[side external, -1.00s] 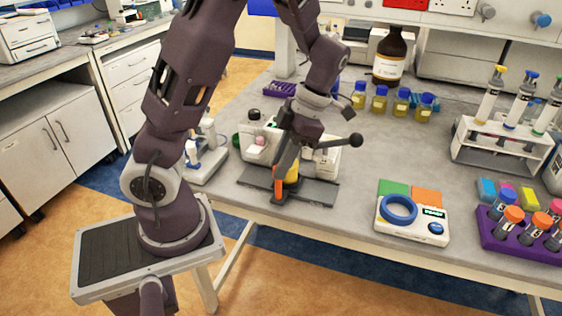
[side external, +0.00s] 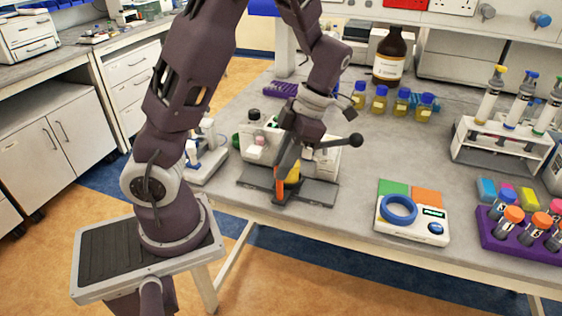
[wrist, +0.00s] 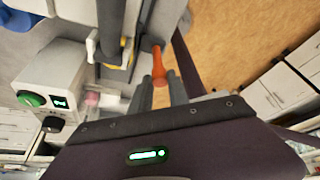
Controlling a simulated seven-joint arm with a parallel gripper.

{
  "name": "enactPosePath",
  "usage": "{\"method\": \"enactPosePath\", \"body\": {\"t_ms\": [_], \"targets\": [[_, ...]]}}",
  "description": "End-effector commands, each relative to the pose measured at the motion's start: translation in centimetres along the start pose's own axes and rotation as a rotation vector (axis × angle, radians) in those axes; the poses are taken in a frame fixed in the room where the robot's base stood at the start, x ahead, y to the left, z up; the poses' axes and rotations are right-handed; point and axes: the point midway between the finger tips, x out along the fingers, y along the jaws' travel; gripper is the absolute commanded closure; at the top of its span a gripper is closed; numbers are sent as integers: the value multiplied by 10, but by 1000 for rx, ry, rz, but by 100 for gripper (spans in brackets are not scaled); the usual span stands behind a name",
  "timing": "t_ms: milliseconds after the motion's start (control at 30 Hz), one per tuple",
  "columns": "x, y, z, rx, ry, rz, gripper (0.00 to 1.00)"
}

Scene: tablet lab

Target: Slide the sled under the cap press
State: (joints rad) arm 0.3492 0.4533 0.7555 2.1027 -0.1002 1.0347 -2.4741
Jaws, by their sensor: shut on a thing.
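My gripper (side external: 281,178) is low at the front of the cap press, shut on the orange handle (wrist: 158,66) of the sled. In the wrist view the fingers (wrist: 161,90) close around the handle's near end. The cap press (side external: 257,143) is a white housing with a lever ending in a black ball (side external: 356,141). A dark grey track plate (side external: 318,191) lies in front of it. A yellow part (side external: 293,173) shows just beside the fingers. My gripper and wrist hide most of the sled and the middle of the press.
A white device with a blue ring (side external: 399,209) stands to the right. A purple rack (side external: 500,236) of orange- and blue-capped tubes is farther right. Yellow-filled bottles (side external: 380,103) stand behind the press. The bench's front edge is close by the track. Bare bench lies between track and device.

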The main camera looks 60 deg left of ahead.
Motion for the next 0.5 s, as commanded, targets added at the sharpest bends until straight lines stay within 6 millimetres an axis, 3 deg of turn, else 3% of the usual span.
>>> {"method": "enactPosePath", "body": {"t_ms": [300,500], "targets": [[-23,-36,53,1,-4,5,100],[-28,-47,66,0,-5,1,100]]}}
